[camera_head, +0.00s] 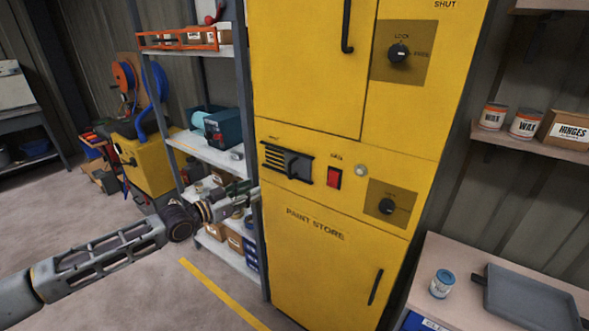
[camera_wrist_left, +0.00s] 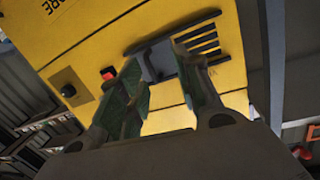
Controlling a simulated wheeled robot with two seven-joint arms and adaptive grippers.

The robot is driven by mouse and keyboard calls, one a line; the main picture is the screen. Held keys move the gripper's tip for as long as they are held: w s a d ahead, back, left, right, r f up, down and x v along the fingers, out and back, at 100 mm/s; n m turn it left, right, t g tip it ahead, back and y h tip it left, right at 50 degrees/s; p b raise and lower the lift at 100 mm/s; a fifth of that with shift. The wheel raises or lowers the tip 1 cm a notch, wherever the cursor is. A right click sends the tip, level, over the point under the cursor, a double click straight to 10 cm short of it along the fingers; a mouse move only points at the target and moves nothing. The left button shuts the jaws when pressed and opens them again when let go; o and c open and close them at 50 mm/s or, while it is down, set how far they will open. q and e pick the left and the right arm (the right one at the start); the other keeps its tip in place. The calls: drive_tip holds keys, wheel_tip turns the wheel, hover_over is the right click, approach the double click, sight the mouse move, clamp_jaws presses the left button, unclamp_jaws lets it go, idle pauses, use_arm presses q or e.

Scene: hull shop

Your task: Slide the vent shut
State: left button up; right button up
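The vent (camera_head: 274,157) is a dark framed slot in the yellow paint store cabinet (camera_head: 320,265), below its upper doors. In the head view its slats show at the left and a grey slide plate (camera_head: 298,166) covers the right part. The wrist view shows the slats (camera_wrist_left: 205,42) and part of the plate (camera_wrist_left: 160,60) between my fingers. My left gripper (camera_head: 247,190) is open and empty, just left of and below the vent, with its fingers toward the cabinet. It appears apart from the plate. My right gripper is in neither view.
A red switch (camera_head: 334,178) and a black knob (camera_head: 387,206) are right of the vent. Grey shelving (camera_head: 210,152) stands close to the cabinet's left side. A bench (camera_head: 462,262) with a grey tray (camera_head: 530,300) is at the right. Floor is open at the left.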

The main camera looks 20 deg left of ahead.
sight(289, 175)
use_arm(q)
drive_tip(key=shift+n+h, duration=0.5)
drive_tip(key=shift+h, duration=0.3)
drive_tip(key=d+r, duration=0.3)
drive_tip(key=shift+s, duration=0.35)
drive_tip(key=shift+w+d, duration=0.1)
drive_tip(key=shift+w, duration=0.1)
drive_tip(key=shift+p+x, duration=1.1)
drive_tip(key=shift+x, duration=5.6)
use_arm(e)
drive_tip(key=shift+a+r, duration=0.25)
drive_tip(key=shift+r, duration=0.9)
